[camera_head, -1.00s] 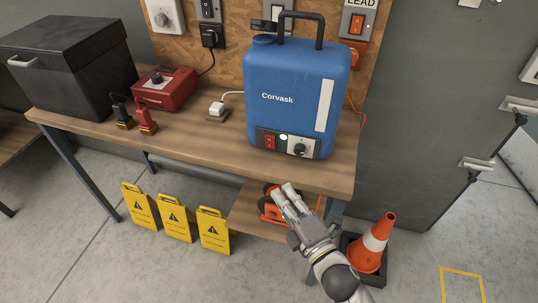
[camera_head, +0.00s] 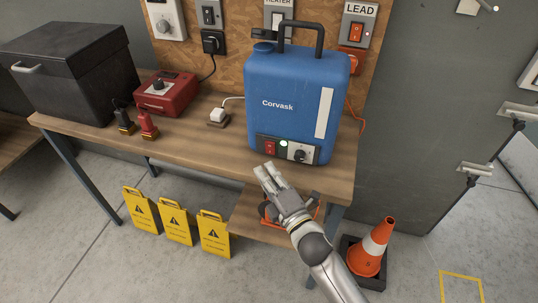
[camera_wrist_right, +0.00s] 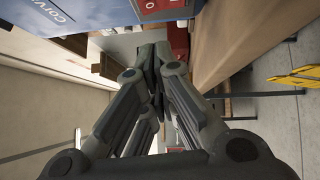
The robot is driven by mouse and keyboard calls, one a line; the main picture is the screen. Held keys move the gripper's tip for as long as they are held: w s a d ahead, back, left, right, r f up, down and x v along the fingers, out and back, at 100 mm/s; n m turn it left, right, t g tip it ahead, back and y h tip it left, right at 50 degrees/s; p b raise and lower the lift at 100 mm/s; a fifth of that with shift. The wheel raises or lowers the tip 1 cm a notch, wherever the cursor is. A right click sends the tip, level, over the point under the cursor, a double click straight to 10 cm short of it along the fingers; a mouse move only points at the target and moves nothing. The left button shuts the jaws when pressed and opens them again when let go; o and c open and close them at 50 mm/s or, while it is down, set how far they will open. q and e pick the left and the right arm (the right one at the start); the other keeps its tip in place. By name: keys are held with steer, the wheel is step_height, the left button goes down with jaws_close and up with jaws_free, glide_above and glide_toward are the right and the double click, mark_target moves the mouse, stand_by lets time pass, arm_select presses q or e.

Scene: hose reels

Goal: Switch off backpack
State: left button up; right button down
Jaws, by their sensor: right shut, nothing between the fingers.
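The blue Corvask backpack (camera_head: 290,95) stands upright on the wooden workbench (camera_head: 190,140). Its lower front panel carries a red rocker switch (camera_head: 270,147), a lit pale green lamp (camera_head: 284,143) and a dark knob (camera_head: 300,154). My right gripper (camera_head: 264,168) is shut and empty, just in front of and below the panel, near the bench's front edge. It looks apart from the switch. In the right wrist view its closed fingers (camera_wrist_right: 152,65) point ahead, and part of the red switch (camera_wrist_right: 160,4) shows at the top. My left gripper is not in view.
A red charger box (camera_head: 166,93) and a black chest (camera_head: 68,65) stand left on the bench. Wall switches, including one marked LEAD (camera_head: 357,32), hang behind. Yellow caution signs (camera_head: 177,222) and an orange cone (camera_head: 372,248) stand on the floor.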

mark_target(270, 155)
steer(key=w, duration=0.4)
steer(key=shift+d+r+p, duration=0.1)
steer(key=shift+r+p, duration=0.2)
steer(key=shift+p, duration=0.1)
steer(key=shift+w+d, duration=0.2)
steer(key=shift+w, duration=0.2)
steer(key=shift+w+d+r, duration=0.15)
steer(key=shift+w+r, duration=0.15)
steer(key=shift+w, duration=0.05)
steer(key=shift+f, duration=0.1)
